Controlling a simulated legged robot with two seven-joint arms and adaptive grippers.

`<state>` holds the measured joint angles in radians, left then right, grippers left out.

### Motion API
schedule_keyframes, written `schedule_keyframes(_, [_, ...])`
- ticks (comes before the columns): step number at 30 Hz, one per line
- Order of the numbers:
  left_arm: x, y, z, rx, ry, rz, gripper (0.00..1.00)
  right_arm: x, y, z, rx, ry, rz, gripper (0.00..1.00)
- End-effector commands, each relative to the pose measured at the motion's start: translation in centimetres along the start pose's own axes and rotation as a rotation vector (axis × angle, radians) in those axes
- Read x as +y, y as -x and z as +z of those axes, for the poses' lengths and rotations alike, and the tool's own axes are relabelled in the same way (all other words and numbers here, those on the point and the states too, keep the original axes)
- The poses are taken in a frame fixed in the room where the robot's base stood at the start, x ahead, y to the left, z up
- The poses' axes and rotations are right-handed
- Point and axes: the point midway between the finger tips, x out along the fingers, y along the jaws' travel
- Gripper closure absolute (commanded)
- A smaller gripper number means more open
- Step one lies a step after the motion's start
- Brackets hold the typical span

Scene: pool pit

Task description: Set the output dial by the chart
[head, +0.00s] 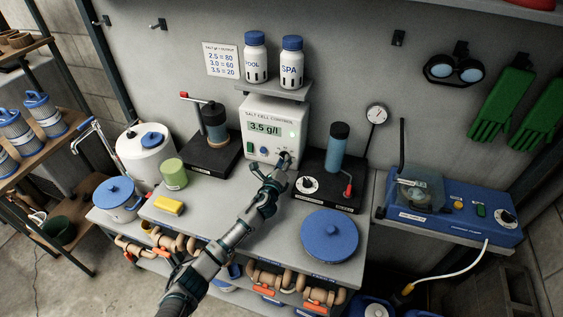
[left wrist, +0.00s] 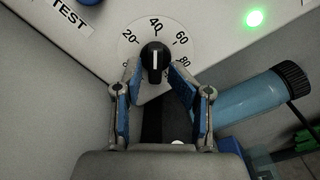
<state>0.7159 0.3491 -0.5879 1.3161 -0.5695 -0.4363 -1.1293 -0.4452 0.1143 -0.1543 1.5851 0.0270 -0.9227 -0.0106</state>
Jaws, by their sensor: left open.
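The salt cell control box (head: 275,130) stands against the wall, its display (head: 265,127) reading 3.5 g/l and a green light lit. The chart (head: 221,60) on the wall left of the bottles reads 2.5 = 80, 3.0 = 60, 3.5 = 20. The black output dial (left wrist: 154,58) has a white line pointing up at about 40 on its scale. My left gripper (head: 283,165) is at the dial; in the left wrist view its open fingers (left wrist: 154,92) stand either side of and just below the knob, with gaps visible. My right gripper is not in view.
Two white bottles (head: 273,58) stand on a shelf above the box. A green jar (head: 174,174), yellow sponge (head: 169,206) and blue lid (head: 329,234) lie on the bench. The bench middle is under my arm.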

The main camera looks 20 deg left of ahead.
Motion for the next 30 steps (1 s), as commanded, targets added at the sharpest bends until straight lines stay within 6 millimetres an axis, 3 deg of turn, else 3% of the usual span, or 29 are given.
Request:
schedule_keyframes(7, [0.8,0.1,0.9,-0.003,0.013,-0.003,0.62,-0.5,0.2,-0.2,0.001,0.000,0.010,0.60])
schedule_keyframes(12, [1.2,0.1,1.3,-0.005,0.015,-0.002,1.00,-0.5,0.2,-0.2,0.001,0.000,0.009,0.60])
schedule_keyframes(23, [1.1,0.1,1.1,-0.011,0.022,0.009,1.00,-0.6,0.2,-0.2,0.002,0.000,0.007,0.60])
schedule_keyframes(30, [1.1,0.1,1.0,-0.006,0.127,0.003,1.00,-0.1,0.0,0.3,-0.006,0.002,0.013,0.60])
